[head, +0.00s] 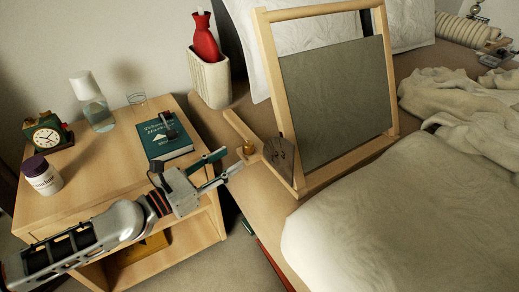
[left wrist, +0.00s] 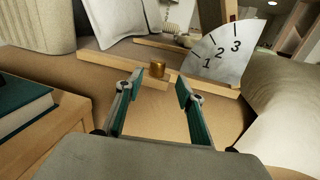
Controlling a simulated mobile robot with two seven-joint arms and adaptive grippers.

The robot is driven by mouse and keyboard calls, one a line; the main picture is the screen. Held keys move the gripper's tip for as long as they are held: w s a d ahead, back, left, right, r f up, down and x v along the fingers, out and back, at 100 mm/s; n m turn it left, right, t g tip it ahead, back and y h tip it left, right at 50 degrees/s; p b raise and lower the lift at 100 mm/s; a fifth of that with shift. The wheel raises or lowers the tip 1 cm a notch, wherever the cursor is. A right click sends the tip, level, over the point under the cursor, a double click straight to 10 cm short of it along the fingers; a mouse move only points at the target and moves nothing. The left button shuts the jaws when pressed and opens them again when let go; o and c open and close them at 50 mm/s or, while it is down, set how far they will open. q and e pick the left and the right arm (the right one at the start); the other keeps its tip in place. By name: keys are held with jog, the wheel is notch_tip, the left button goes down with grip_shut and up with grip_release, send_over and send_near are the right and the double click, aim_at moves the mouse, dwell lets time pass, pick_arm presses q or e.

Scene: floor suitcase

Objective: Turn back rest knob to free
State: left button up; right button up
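The back rest (head: 335,95) is a wooden frame with a grey-green panel, standing tilted up on the bed. At its lower left is a fan-shaped dial plate (head: 280,155), marked 1, 2, 3 in the left wrist view (left wrist: 228,52). A small brass knob (head: 248,149) sits on the wooden side rail beside the plate. My left gripper (head: 230,162) is open and empty, just short of the knob. In the left wrist view the knob (left wrist: 158,69) shows ahead of the gap between the fingertips (left wrist: 160,84), apart from them. My right gripper is not in view.
A wooden nightstand (head: 95,190) under my left arm holds a green book (head: 170,142), clock (head: 48,134), carafe (head: 95,108) and white jar (head: 42,176). A cream holder with a red bottle (head: 205,45) stands behind the rail. Pale bedding (head: 380,225) lies right of the frame.

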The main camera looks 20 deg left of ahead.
aim_at(244, 148)
pick_arm(q)
jog(key=shift+w+n, duration=0.4)
jog(key=shift+w, duration=0.15)
jog(key=shift+x, duration=3.65)
jog(key=shift+r, duration=0.1)
grip_shut()
